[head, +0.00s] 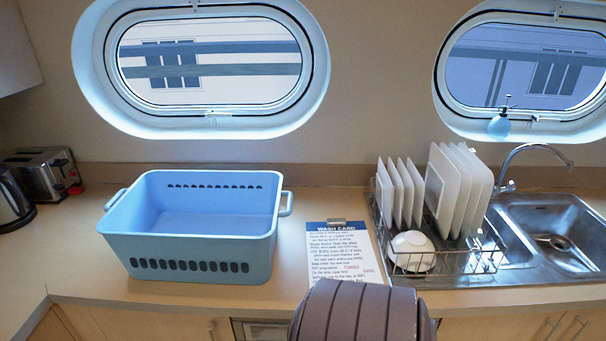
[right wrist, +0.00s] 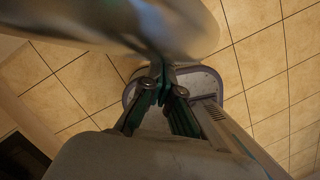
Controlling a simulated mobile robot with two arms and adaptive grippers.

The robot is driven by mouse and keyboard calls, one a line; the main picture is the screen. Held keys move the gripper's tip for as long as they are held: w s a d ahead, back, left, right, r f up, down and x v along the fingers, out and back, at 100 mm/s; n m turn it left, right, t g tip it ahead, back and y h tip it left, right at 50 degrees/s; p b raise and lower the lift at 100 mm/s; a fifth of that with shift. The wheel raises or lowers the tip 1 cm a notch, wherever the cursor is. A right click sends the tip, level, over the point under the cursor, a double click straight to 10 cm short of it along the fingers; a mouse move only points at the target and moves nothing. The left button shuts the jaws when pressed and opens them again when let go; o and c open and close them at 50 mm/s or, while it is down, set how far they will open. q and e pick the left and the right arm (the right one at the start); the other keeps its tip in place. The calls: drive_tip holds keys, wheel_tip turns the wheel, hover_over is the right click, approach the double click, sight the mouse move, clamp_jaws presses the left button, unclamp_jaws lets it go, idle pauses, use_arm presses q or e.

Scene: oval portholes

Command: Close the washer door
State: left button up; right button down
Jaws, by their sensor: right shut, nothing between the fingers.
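In the head view, a pale panel (head: 262,331) with a dark edge shows below the counter front; it may be the top of the washer, but most of it is out of frame. The washer door cannot be made out for certain. In the right wrist view, a blurred, curved grey surface (right wrist: 120,22) crosses the top left and may be the door. My right gripper (right wrist: 166,74) is shut and empty, its fingertips close to the lower edge of this surface; I cannot tell whether they touch. My left gripper is not in view.
A blue basket (head: 190,238) and a wash card (head: 343,252) lie on the counter. A dish rack (head: 440,262) with white plates and a bowl stands beside the sink (head: 545,230). A kettle (head: 12,200) and toaster (head: 42,172) stand left. Tiled floor (right wrist: 270,70) shows below.

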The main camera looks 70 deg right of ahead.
drive_tip(key=s+d+n+b, duration=0.2)
drive_tip(key=s+d+n, duration=0.1)
drive_tip(key=d, duration=0.8)
drive_tip(key=s+d+n+t+b, duration=0.1)
drive_tip(key=s+d+n, duration=0.2)
drive_tip(key=d, duration=0.7)
drive_tip(key=shift+s+d+n+t+b, duration=0.3)
drive_tip(key=shift+d+n+b, duration=0.1)
drive_tip(key=shift+n, duration=0.3)
drive_tip(key=shift+a, duration=0.1)
